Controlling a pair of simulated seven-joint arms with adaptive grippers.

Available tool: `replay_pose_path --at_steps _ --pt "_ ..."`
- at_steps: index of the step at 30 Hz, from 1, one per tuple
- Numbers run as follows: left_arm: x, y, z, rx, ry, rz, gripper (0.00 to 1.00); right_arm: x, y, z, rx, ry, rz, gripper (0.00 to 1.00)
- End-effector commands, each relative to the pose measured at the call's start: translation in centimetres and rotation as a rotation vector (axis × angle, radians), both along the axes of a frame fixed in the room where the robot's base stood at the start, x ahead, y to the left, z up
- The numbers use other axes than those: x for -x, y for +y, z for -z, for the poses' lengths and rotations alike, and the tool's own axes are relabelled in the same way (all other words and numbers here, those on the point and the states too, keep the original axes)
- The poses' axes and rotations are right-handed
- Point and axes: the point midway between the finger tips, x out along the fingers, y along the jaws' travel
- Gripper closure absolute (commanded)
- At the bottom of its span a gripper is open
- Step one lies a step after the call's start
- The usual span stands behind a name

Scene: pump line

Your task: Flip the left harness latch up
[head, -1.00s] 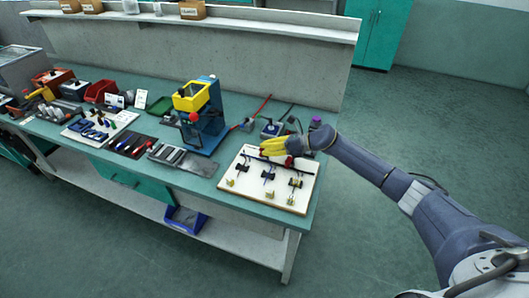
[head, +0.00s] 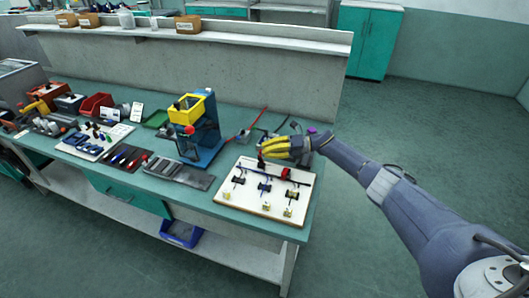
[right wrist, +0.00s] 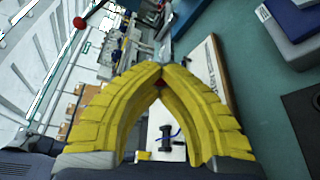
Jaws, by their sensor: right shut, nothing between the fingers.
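A white harness board (head: 232,204) lies at the right end of the bench; its edge also shows in the right wrist view (right wrist: 213,65). On its back part are a red latch (head: 286,174) and, farther left, a small dark red upright piece (head: 261,160), seemingly the left latch. My right gripper (head: 263,148) is shut and empty, its yellow fingertips just above that piece; whether they touch is unclear. In the right wrist view the yellow fingertips (right wrist: 160,68) meet, and a bit of red shows behind them. My left gripper is out of view.
Black clips (head: 264,187) with wires and several yellowish connectors (head: 266,206) sit on the front of the board. Grey trays (head: 178,170) lie nearby. The floor to the right is clear.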

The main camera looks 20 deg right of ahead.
Motion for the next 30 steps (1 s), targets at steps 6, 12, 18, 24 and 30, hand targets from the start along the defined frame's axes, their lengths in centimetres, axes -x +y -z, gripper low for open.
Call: replay_pose_path --at_steps 6,12,18,24,30 --pt "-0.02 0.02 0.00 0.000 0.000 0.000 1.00 -0.30 0.01 -0.04 -0.033 0.039 -0.002 1.00" --pt "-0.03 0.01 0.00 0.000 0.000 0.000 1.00 -0.36 -0.07 -0.01 -0.042 0.050 -0.002 1.00" --pt "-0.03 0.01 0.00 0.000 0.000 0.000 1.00 -0.36 -0.10 0.00 -0.042 0.050 -0.001 1.00" --pt "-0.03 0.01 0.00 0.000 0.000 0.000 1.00 -0.36 -0.11 0.00 -0.041 0.050 -0.001 0.92" --pt "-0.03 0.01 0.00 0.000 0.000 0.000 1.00 -0.33 -0.17 0.05 -0.040 0.050 -0.001 0.69"
